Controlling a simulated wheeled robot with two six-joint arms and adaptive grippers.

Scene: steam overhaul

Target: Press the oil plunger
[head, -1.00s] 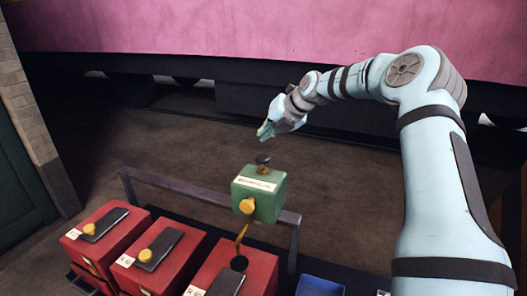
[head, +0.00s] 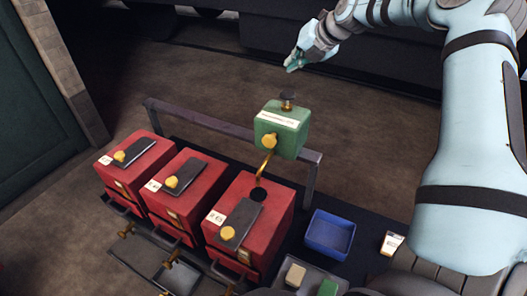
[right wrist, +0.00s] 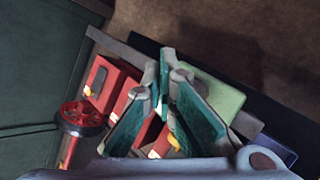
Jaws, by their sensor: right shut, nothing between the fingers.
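The oil dispenser is a green box (head: 283,127) with a pale label, mounted on a grey rail above the red boxes. Its plunger (head: 288,98), a dark round knob on a short stem, stands up from its top. A yellow knob and a brass spout are on its front, the spout over the nearest red box's dark hole. My right gripper (head: 292,67) is shut and empty, above the plunger and apart from it. In the right wrist view the fingers (right wrist: 167,70) cover part of the green box (right wrist: 215,95), and the plunger cannot be made out. My left gripper is not in view.
Several red boxes (head: 250,214) with dark lids and yellow knobs stand in a row below the grey rail (head: 205,121). A blue tray (head: 330,235) is to their right. A red handwheel (right wrist: 82,118) shows in the right wrist view. The floor behind the rail is clear.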

